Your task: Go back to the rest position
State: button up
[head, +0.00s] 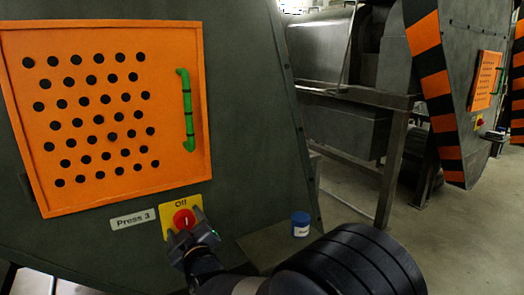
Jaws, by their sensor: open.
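My gripper (188,232) is at the lower middle of the head view, in front of the red knob (183,218) on its yellow plate (169,222) marked "Off". The jaws are open, with one finger at the left and one at the right of the knob's lower part. I cannot tell whether they touch it. My dark arm reaches in from the bottom right. A white label (132,219) reading "Press 3" sits left of the plate.
An orange perforated door (170,60) with a green handle (187,110) is above the knob. A blue jar (300,223) stands on a grey ledge (262,243) at right. A metal frame (392,165) and another striped press (455,75) stand farther right, beside open floor.

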jog(key=m, duration=0.4)
jog(key=shift+r+m, duration=0.1)
jog(key=shift+m, duration=0.3)
jog(key=m, duration=0.4)
jog(key=shift+d+m+h, duration=0.1)
jog(key=shift+m+h, duration=0.2)
jog(key=shift+m, duration=0.1)
jog(key=shift+d+r, duration=0.1)
jog(key=shift+r, duration=0.05)
